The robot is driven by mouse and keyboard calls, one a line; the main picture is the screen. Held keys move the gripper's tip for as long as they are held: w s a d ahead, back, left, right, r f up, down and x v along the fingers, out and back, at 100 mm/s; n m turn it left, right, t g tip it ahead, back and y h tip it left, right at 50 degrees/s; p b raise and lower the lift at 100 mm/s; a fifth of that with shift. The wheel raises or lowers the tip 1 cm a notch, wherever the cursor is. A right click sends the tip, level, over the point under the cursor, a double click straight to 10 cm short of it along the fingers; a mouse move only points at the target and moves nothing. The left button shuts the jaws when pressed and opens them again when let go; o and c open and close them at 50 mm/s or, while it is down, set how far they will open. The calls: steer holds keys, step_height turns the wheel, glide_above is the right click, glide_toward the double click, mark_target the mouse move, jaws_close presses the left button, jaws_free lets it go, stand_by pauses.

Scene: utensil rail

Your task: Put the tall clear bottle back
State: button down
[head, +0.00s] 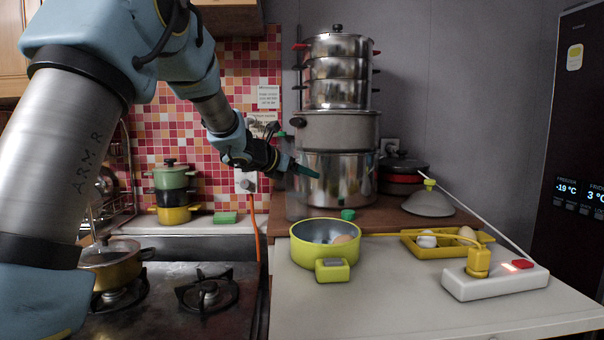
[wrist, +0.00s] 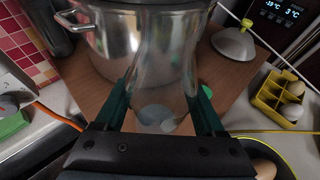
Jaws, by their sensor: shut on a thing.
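The tall clear bottle (wrist: 162,80) stands between the green fingers of my gripper (wrist: 163,112) in the wrist view, and the steel pot shows through it. In the head view the bottle (head: 297,205) is faint, near the left side of the stacked pots, and its outline is hard to follow. My gripper (head: 302,169) is shut on the bottle above the wooden board. I cannot tell whether the bottle's base touches the board.
A tall stack of steel pots (head: 338,165) is close behind the bottle. A green bowl with eggs (head: 325,257), a yellow egg tray (head: 447,253) and a white power strip (head: 494,281) occupy the counter. A small green object (head: 348,214) lies nearby. The stove (head: 180,291) is at left.

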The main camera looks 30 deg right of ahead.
jaws_free()
steer(key=shift+a+r, duration=0.1)
steer(key=b+v, duration=0.3)
steer(key=v, duration=0.9)
